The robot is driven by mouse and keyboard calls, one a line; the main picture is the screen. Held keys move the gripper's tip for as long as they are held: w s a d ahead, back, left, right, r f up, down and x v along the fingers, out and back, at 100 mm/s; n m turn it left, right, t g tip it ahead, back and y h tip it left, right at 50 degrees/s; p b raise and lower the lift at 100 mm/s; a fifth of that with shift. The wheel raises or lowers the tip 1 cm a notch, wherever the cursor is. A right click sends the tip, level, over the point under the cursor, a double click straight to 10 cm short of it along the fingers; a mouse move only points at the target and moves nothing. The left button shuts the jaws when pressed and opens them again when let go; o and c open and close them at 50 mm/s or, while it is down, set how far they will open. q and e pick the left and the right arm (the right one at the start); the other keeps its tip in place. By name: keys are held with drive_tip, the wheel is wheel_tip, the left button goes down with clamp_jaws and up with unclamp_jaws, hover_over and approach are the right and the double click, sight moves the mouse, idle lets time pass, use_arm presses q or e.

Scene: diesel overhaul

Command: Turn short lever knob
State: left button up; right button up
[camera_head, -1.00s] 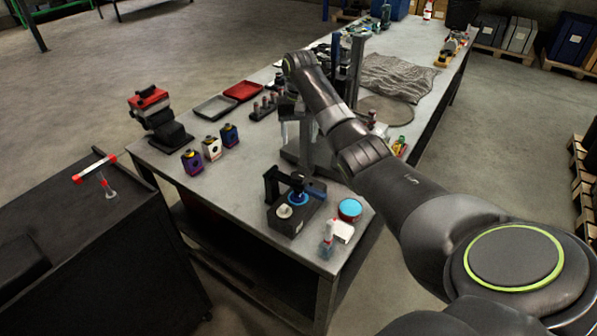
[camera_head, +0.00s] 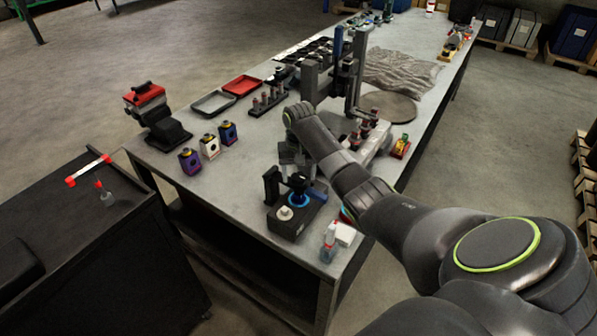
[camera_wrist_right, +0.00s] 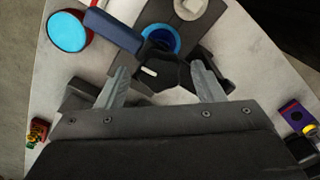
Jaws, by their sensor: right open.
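A dark tester-like fixture (camera_head: 291,222) stands near the front corner of the bench. It has a blue ring (camera_head: 299,199), a pale round disc (camera_head: 285,213), a blue bar (camera_head: 318,192) and a black lobed knob (camera_head: 297,181). In the right wrist view, the black knob (camera_wrist_right: 165,72) shows just ahead of my fingertips, beside the blue ring (camera_wrist_right: 160,40). I cannot tell which part is the short lever knob. My right gripper (camera_head: 291,160) is above the fixture; in its wrist view the open fingers (camera_wrist_right: 163,80) flank the black knob. Any contact is unclear. My left gripper is out of view.
A blue-lidded tin (camera_wrist_right: 68,31) stands beside the fixture. A spray bottle (camera_head: 329,241) and a white box (camera_head: 345,235) stand at the bench's front edge. A tall press-like stand (camera_head: 357,70) rises behind my arm.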

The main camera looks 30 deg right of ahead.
drive_tip(key=shift+c, duration=0.2)
drive_tip(key=c, duration=0.9)
drive_tip(key=shift+c, duration=0.2)
drive_tip(key=shift+n, duration=0.3)
drive_tip(key=n, duration=0.4)
drive_tip(key=shift+n, duration=0.3)
drive_tip(key=n, duration=0.9)
drive_tip(key=shift+n, duration=3)
